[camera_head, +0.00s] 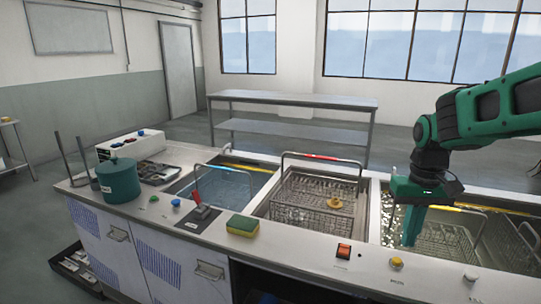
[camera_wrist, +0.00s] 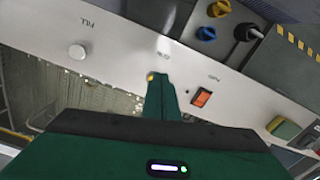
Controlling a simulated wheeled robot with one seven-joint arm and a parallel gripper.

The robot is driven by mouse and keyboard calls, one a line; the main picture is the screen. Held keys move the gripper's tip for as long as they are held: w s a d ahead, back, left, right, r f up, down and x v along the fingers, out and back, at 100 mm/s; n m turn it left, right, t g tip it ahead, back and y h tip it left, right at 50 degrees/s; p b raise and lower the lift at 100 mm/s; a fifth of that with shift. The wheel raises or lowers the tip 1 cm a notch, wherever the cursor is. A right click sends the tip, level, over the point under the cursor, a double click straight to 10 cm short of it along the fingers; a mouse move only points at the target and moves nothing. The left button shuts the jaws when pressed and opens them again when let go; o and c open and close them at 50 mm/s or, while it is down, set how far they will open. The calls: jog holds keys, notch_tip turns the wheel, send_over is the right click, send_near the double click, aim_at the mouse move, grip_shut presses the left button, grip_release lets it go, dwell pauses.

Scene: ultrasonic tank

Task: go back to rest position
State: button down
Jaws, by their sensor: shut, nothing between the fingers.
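My gripper (camera_head: 411,232) is green and shut, with nothing in it. In the head view it points down over the left part of the right-hand tank (camera_head: 445,210), near the front rim. In the wrist view my shut fingers (camera_wrist: 162,90) show in front of the counter's front strip, with a yellow button (camera_wrist: 150,77) right by their tip in the picture. I cannot tell the exact height of the fingers above the water.
A wire basket (camera_head: 310,212) with a raised handle sits in the middle tank. The left tank (camera_head: 222,187) holds water. A sponge (camera_head: 242,226), a red switch (camera_head: 344,251) and a green pot (camera_head: 119,180) are on the counter. A bench (camera_head: 290,102) stands behind.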

jog(key=s+d+f+m, duration=0.1)
jog(key=s+d+m, duration=0.1)
jog(key=s, duration=0.9)
jog(key=s+d+f+m, duration=0.2)
jog(key=s+d, duration=0.3)
jog(key=s, duration=0.7)
jog(key=shift+m, duration=0.4)
jog(key=shift+d, duration=0.1)
jog(key=shift+w+f, duration=0.2)
jog(key=shift+w, duration=0.4)
